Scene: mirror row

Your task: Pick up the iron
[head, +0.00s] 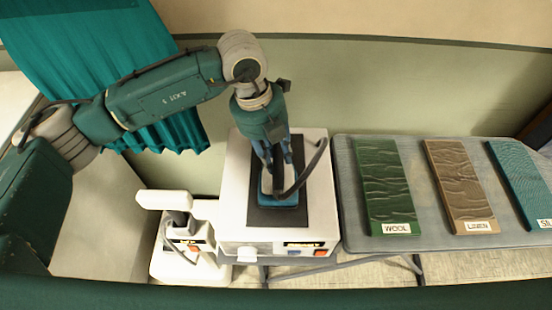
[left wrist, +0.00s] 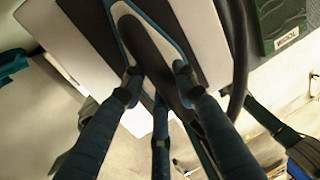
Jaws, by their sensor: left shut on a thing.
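The iron (head: 266,196) is blue with a dark handle and a dark cord. In the head view it is at the dark pad (head: 295,218) on top of the white station (head: 235,205); I cannot tell whether it touches the pad. My left gripper (head: 279,168) comes down from above and is shut on the iron's dark handle, hiding part of it. In the left wrist view, the fingers of my left gripper (left wrist: 159,82) are on both sides of the handle of the iron (left wrist: 150,42). My right gripper is not in view.
A grey table (head: 434,228) to the right holds a green WOOL board (head: 385,185), a brown LINEN board (head: 459,185) and a teal board (head: 520,180). A white device with a handle (head: 164,200) stands left of the station. A teal curtain (head: 85,50) hangs behind.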

